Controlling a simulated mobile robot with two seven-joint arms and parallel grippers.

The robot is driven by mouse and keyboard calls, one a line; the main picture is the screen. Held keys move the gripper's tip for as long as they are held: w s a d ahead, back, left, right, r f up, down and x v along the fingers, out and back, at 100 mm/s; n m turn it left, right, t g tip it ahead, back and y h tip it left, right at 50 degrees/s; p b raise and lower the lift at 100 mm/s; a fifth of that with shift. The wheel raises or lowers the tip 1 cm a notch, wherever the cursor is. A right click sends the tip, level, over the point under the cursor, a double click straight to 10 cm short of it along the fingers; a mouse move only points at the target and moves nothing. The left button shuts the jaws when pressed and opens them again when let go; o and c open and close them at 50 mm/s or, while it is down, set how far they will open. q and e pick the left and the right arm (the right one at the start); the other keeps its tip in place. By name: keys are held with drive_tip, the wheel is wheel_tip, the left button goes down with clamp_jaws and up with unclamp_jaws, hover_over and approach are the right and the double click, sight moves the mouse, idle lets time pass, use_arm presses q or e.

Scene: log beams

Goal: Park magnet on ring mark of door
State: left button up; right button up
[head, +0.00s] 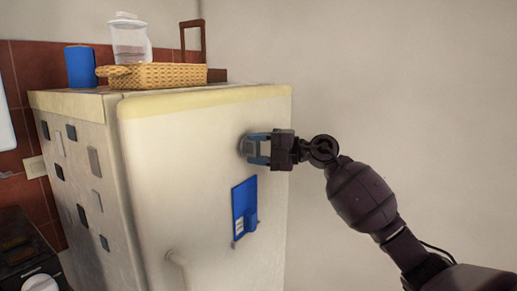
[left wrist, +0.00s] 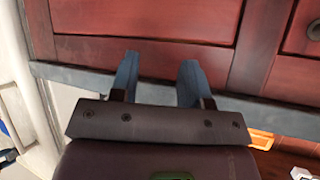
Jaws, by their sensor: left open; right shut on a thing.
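The white fridge door (head: 180,170) faces me in the head view. My right gripper (head: 258,149) comes in from the right at the door's upper right part. It is shut on the magnet (head: 244,146), a small grey rounded piece at its fingertips. The magnet is at or very near the door face; I cannot tell whether it touches. I cannot make out the ring mark; the gripper and magnet may hide it. My left gripper (left wrist: 158,77) is open and empty in the left wrist view, before red wooden drawer fronts (left wrist: 150,20).
A blue holder (head: 244,206) hangs on the door below my right gripper. The door handle (head: 177,262) is lower left. Several dark magnets dot the fridge's side. A wicker basket (head: 160,76), a clear jar (head: 130,40) and a blue canister (head: 80,67) stand on top.

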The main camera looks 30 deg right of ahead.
idle(0.3)
drive_tip(key=o, duration=1.4)
drive_tip(key=shift+w, duration=0.1)
drive_tip(key=shift+c, duration=0.2)
drive_tip(key=v, duration=1)
idle(0.5)
